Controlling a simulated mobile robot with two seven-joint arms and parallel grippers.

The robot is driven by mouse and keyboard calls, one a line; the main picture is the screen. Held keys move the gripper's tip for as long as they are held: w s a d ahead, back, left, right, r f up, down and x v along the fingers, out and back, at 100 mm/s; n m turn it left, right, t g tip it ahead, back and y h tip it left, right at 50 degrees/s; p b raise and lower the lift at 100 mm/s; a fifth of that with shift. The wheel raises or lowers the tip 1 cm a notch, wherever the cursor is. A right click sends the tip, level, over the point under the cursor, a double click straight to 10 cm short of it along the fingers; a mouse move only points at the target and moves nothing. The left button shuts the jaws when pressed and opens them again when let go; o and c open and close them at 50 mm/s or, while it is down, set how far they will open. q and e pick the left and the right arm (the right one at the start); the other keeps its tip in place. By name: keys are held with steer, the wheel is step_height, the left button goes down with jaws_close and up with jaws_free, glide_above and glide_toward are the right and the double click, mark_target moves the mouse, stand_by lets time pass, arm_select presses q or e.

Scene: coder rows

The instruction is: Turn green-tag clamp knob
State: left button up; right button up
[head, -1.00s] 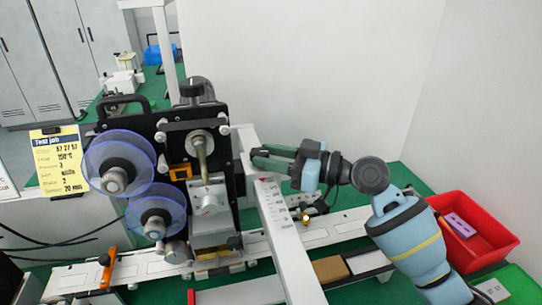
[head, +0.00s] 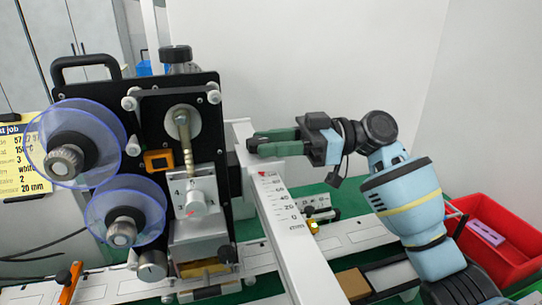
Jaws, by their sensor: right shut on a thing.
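My right gripper (head: 252,143) reaches in from the right with its green fingers at the upper end of the white scale bar (head: 285,222), beside the black coder machine (head: 215,100). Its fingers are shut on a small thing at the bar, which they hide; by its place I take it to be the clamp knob. I cannot make out a green tag. My left gripper is not in view.
Two clear-disc reels (head: 75,145) stand on the machine's left. A small brass-coloured part (head: 313,226) is by the bar. A red bin (head: 520,240) and a brown block (head: 354,284) lie to the right. A white wall rises behind my arm.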

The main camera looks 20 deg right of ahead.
steer(key=shift+w+n+g+b, duration=0.2)
steer(key=shift+n+g+b, duration=0.45)
steer(key=shift+g, duration=0.65)
steer(key=shift+n+g, duration=0.25)
steer(key=shift+g, duration=0.05)
steer(key=o, duration=1)
steer(key=d, duration=0.5)
steer(key=d+b, duration=0.1)
steer(key=d, duration=0.1)
steer(key=shift+w+d, duration=0.3)
steer(key=shift+d, duration=0.1)
